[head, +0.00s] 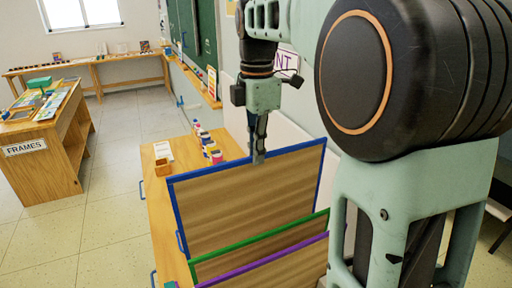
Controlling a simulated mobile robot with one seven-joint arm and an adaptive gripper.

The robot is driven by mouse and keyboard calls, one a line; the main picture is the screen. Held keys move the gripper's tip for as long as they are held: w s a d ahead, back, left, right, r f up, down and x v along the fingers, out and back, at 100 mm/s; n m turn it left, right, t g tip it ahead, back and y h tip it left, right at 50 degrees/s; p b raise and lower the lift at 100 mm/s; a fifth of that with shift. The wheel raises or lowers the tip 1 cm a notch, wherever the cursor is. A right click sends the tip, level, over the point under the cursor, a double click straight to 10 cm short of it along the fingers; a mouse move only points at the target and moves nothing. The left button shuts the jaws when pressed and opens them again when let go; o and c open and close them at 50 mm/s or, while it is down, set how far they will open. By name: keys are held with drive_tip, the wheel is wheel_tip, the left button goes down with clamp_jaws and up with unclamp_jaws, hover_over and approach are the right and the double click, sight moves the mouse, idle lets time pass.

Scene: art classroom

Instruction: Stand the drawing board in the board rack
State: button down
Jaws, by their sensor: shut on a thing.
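The drawing board (240,200) has a brown wood-grain face and a blue frame. It is upright in the head view, its broad face towards me. My gripper (258,157) points down from above and is shut on the board's top edge, near its middle. A green-edged board (255,247) and a purple-edged board (270,268) stand upright and nearly parallel in front of it, closer to me. The board rack itself cannot be made out; the boards hide what is beneath them. The blue-framed board's lower edge is partly hidden, so I cannot tell what it touches.
The boards are over a wooden cabinet (160,215) with blue handles. Several small bottles (208,145) and a small wooden box (162,167) stand on its far end. A wall is close on the right. A table marked FRAMES (45,150) is left, with clear floor between.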

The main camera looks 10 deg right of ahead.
hover_over(257, 190)
drive_tip(key=shift+w+f, duration=0.15)
drive_tip(key=shift+f, duration=1.1)
drive_tip(key=shift+w+f, duration=0.1)
drive_tip(key=shift+f, duration=1.1)
wheel_tip(257, 190, down, 6)
drive_tip(key=b, duration=0.6)
drive_tip(key=shift+f, duration=0.25)
drive_tip(key=shift+f+b, duration=2.55)
drive_tip(key=shift+f, duration=1.15)
drive_tip(key=c, duration=1.7)
unclamp_jaws()
drive_tip(key=shift+o, duration=0.2)
drive_tip(key=shift+r+p, duration=3.35)
drive_tip(key=shift+r, duration=0.4)
